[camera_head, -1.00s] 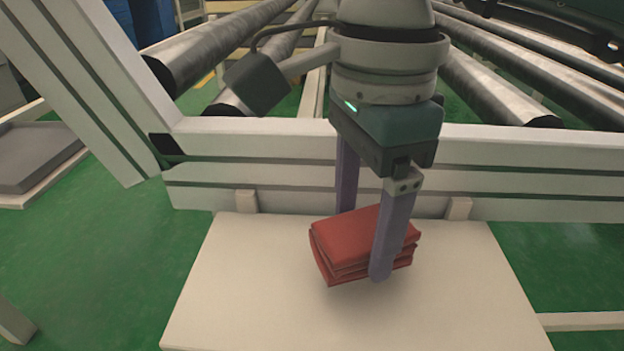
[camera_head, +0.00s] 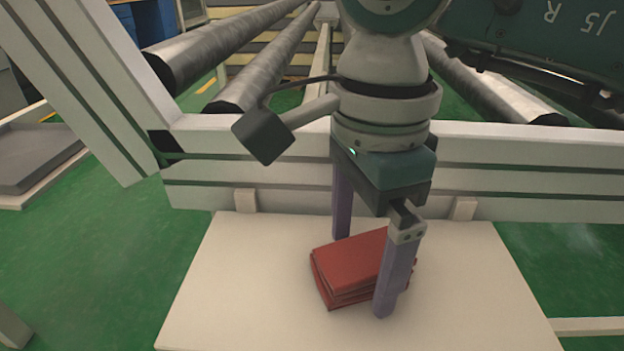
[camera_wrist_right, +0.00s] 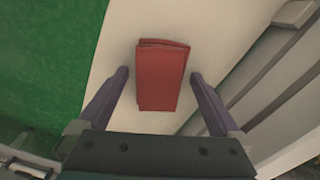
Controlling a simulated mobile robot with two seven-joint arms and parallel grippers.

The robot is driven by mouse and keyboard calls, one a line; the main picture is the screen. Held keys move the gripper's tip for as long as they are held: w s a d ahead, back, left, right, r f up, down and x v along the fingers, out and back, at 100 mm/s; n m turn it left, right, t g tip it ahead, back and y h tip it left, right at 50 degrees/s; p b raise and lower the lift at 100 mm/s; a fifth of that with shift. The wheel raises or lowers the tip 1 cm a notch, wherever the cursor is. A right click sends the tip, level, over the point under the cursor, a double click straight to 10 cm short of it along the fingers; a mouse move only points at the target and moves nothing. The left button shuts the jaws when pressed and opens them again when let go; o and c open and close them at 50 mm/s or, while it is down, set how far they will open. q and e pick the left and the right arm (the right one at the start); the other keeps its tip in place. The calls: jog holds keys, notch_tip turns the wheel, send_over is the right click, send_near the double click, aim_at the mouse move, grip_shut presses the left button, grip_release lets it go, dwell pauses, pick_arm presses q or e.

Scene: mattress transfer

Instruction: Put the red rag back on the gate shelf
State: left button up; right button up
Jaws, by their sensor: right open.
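The red rag (camera_head: 348,265) is a folded stack lying on the cream gate shelf (camera_head: 240,290), a little right of the shelf's middle. In the right wrist view the rag (camera_wrist_right: 162,78) lies between and just beyond my fingertips, with a gap on each side. My right gripper (camera_head: 362,276) is open, pointing down, with one finger behind the rag and the other in front, hiding part of its right side. The fingers also show in the right wrist view (camera_wrist_right: 160,74). My left gripper is not in view.
A white slotted frame rail (camera_head: 270,150) runs behind the shelf, with metal rollers (camera_head: 215,55) beyond it. A slanted white post (camera_head: 95,90) stands at left. A grey tray (camera_head: 35,155) sits at far left. Green floor (camera_head: 120,250) surrounds the shelf.

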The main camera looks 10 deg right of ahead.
aim_at(361, 253)
jog(key=shift+r+p, duration=0.3)
jog(key=shift+r, duration=0.2)
pick_arm(q)
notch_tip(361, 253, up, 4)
jog(key=p, duration=0.3)
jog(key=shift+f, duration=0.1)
pick_arm(e)
notch_tip(361, 253, up, 11)
jog(key=shift+r, duration=0.15)
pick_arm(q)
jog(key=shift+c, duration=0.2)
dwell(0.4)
